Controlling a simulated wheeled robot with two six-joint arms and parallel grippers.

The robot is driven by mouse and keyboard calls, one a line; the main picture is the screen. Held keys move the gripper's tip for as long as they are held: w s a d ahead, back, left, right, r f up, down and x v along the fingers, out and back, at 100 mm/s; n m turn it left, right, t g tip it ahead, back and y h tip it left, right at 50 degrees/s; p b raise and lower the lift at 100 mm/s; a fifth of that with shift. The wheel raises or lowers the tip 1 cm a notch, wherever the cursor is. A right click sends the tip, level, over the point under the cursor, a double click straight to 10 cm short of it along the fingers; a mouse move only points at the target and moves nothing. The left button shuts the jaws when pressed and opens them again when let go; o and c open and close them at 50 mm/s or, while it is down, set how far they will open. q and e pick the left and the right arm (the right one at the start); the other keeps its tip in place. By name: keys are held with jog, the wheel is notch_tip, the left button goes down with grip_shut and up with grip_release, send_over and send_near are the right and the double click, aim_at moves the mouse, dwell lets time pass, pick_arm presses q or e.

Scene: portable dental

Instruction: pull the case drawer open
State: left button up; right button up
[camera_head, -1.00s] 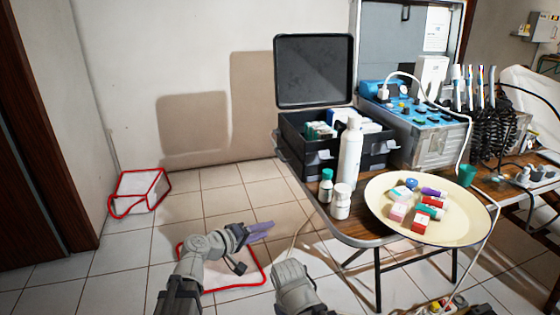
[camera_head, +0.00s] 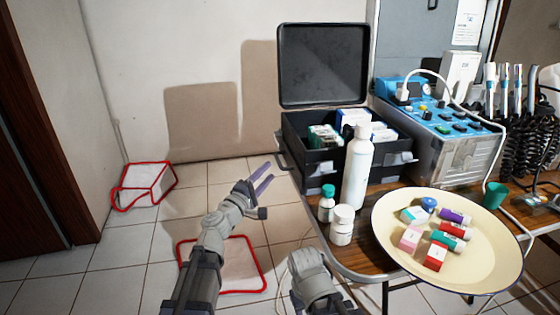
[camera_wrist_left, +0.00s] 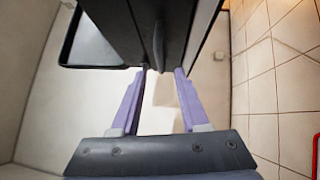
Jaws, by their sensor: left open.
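The black case (camera_head: 298,160) stands on the table with its lid raised and small boxes inside. A handle (camera_head: 283,150) sticks out from its left side. My left gripper (camera_head: 268,171) is open and empty, left of the case and apart from it in the head view. In the left wrist view, the dark case (camera_wrist_left: 112,28) fills the top, and a narrow handle (camera_wrist_left: 159,42) lies in line with the gap between the open fingers (camera_wrist_left: 161,73), just beyond their tips. The drawer looks shut, though its edges are hard to make out. My right gripper's fingers are not visible.
A cream tray (camera_head: 480,274) holds several small items.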

aim_at(278, 160)
pick_arm(q)
jog(key=x, duration=0.7)
jog(key=shift+p, duration=0.4)
jog(key=shift+c, duration=0.4)
grip_shut()
dwell(0.5)
